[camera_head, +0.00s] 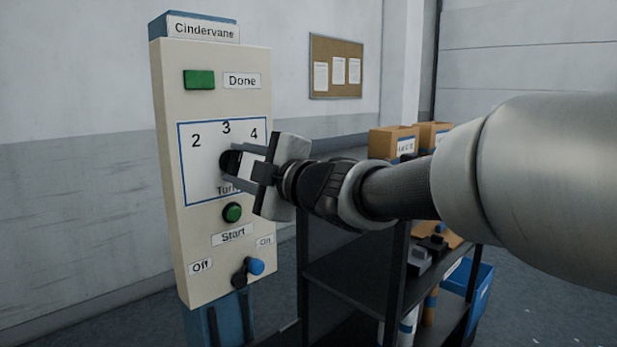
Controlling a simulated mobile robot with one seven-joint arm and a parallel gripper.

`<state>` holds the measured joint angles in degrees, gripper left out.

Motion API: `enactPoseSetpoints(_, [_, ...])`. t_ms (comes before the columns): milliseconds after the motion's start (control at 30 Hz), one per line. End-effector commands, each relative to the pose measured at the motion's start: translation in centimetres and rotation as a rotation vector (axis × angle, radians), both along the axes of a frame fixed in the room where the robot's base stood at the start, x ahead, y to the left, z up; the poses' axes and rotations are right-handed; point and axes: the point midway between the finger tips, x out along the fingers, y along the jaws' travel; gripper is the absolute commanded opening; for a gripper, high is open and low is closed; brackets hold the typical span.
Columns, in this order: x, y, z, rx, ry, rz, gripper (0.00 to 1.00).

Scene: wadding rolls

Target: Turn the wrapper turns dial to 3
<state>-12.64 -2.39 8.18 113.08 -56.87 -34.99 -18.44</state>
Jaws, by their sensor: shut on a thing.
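The turns dial (228,161) is a black knob on the pale panel, below the printed numbers 2, 3 and 4. My gripper (243,164) reaches in from the right and is shut on the dial. The fingers cover much of the knob and part of the label under it, so I cannot tell which number the dial points to. The 3 (226,127) is printed above the knob, the 2 to its upper left and the 4 to its upper right.
The Cindervane panel (173,215) also bears a green Done light (199,79), a green Start button (232,212) and a blue-tipped lever (255,266) between Off and On. A dark shelf (350,270) with boxes stands to the right, behind my arm.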

Motion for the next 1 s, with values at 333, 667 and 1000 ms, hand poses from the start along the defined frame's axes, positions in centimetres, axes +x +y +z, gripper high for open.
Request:
enactPoseSetpoints(333, [0.01, -0.02, -0.27, -0.155, -0.181, -0.001, 0.15])
enactPoseSetpoints(667, [0.00, 0.00, -0.16, -0.219, -0.254, 0.000, 0.15])
enactPoseSetpoints(1000, [0.00, 0.00, -0.10, -0.225, -0.261, 0.000, 0.15])
